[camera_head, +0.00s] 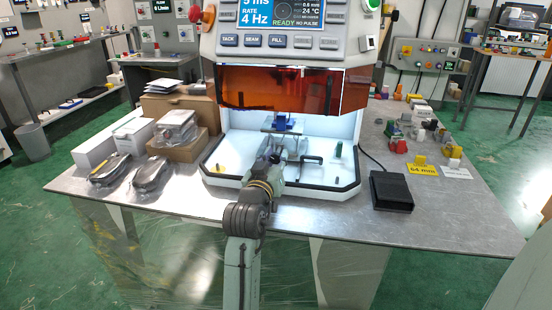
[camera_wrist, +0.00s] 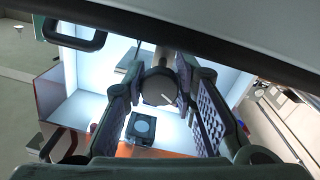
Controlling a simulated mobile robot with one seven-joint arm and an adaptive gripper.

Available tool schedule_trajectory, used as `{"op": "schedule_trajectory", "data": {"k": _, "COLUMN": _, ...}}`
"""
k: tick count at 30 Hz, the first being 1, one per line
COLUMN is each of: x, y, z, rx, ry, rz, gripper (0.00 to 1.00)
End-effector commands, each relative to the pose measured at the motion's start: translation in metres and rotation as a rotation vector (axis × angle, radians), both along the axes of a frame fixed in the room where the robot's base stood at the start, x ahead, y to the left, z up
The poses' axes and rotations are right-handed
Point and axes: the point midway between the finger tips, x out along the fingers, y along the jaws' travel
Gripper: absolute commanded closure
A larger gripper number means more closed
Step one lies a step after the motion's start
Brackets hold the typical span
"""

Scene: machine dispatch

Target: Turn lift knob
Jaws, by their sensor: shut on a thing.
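The lift knob (camera_wrist: 158,88) is a dark round knob with a white pointer line, seen end-on in the wrist view. My gripper (camera_wrist: 163,76) has its two textured finger pads on either side of the knob and is shut on it. In the head view my gripper (camera_head: 283,152) reaches into the open front of the white machine (camera_head: 348,125). There my arm and gripper hide the knob. A small blue block (camera_head: 283,124) shows just behind my gripper, above the machine's floor.
An orange shield (camera_head: 270,88) hangs above the opening, with the display panel over it. A black pedal (camera_head: 391,191) lies on the right of the table. Boxes and wrapped parts (camera_head: 152,173) fill the left.

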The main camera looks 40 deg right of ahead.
Motion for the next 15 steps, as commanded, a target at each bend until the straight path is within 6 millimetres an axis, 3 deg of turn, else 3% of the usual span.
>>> {"op": "schedule_trajectory", "data": {"k": 15, "x": 0.0006, "y": 0.0007, "z": -0.0012, "rx": 0.052, "ry": -0.060, "rz": 0.002, "gripper": 1.00}}
